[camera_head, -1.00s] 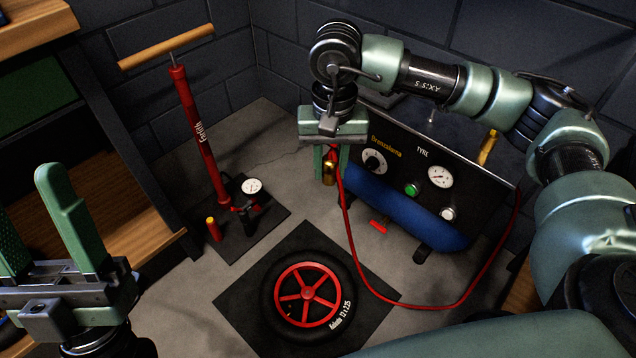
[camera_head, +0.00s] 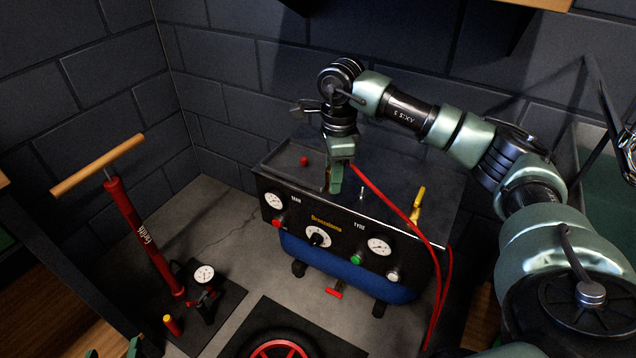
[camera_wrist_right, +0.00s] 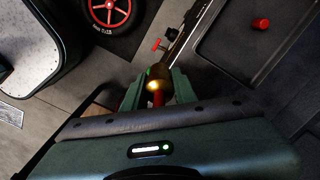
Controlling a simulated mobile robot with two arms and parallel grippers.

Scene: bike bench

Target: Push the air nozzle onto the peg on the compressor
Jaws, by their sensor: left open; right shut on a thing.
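My right gripper (camera_head: 336,180) is shut on the air nozzle and holds it over the compressor (camera_head: 345,225), near the top's front edge. In the right wrist view the brass nozzle (camera_wrist_right: 154,86) shows between the fingers (camera_wrist_right: 158,90), with a red part behind it. Its red hose (camera_head: 395,205) trails to the right. A small upright metal peg (camera_head: 362,193) stands on the compressor top, right of the gripper and apart from it. A short red cylinder (camera_head: 304,161) is on the top at left. Only the fingertips of my open left gripper (camera_head: 113,352) show at the bottom edge.
A brass-coloured lever (camera_head: 418,198) stands at the top's right side. The red floor pump (camera_head: 140,230) stands at left. A wheel (camera_head: 280,346) lies on a dark mat in front. The brick wall is close behind the compressor.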

